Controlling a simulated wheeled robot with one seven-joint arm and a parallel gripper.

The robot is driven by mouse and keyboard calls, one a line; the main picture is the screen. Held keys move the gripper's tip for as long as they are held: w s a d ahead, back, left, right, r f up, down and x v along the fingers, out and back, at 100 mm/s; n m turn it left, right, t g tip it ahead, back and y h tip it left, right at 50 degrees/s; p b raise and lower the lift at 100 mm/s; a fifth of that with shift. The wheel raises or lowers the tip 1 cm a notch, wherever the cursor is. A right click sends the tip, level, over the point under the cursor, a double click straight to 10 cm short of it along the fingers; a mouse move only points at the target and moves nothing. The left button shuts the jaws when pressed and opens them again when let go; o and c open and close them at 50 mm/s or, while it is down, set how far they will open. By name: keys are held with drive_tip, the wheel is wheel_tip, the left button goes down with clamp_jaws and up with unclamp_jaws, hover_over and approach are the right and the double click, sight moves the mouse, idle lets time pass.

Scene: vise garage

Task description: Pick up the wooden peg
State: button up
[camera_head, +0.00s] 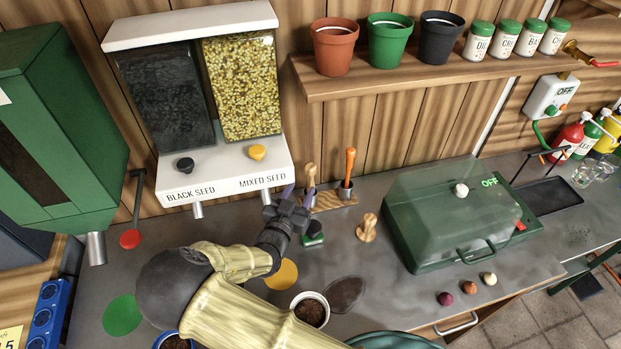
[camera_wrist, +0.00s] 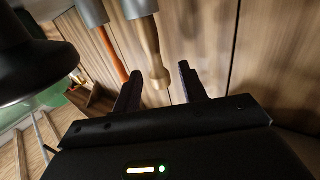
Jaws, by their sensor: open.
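The wooden peg (camera_head: 311,174) stands upright in a grey metal cup on a small wooden rack against the back wall. In the wrist view the peg (camera_wrist: 154,58) appears upside down, hanging from its grey cup (camera_wrist: 139,8). My gripper (camera_head: 298,193) is open and empty in front of the rack, below the seed dispenser's right side. In the wrist view its two dark fingers (camera_wrist: 158,74) lie to either side of the peg's free end. I cannot tell whether the end is fully between them. The peg's lower part is hidden inside the cup.
An orange-handled tool (camera_head: 349,164) stands in the neighbouring cup, close to the peg. The seed dispenser (camera_head: 225,176) overhangs at left. A green-black block (camera_head: 313,232) and a wooden stamp (camera_head: 367,228) sit on the counter nearby. A green lidded box (camera_head: 450,215) stands further right.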

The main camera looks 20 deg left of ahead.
sight(309, 180)
drive_tip(key=shift+w, duration=0.55)
drive_tip(key=w+p, duration=0.1)
drive_tip(key=w, duration=0.1)
drive_tip(key=w+d+p, duration=0.1)
drive_tip(key=w, duration=0.2)
drive_tip(key=shift+d+r, duration=0.1)
clamp_jaws()
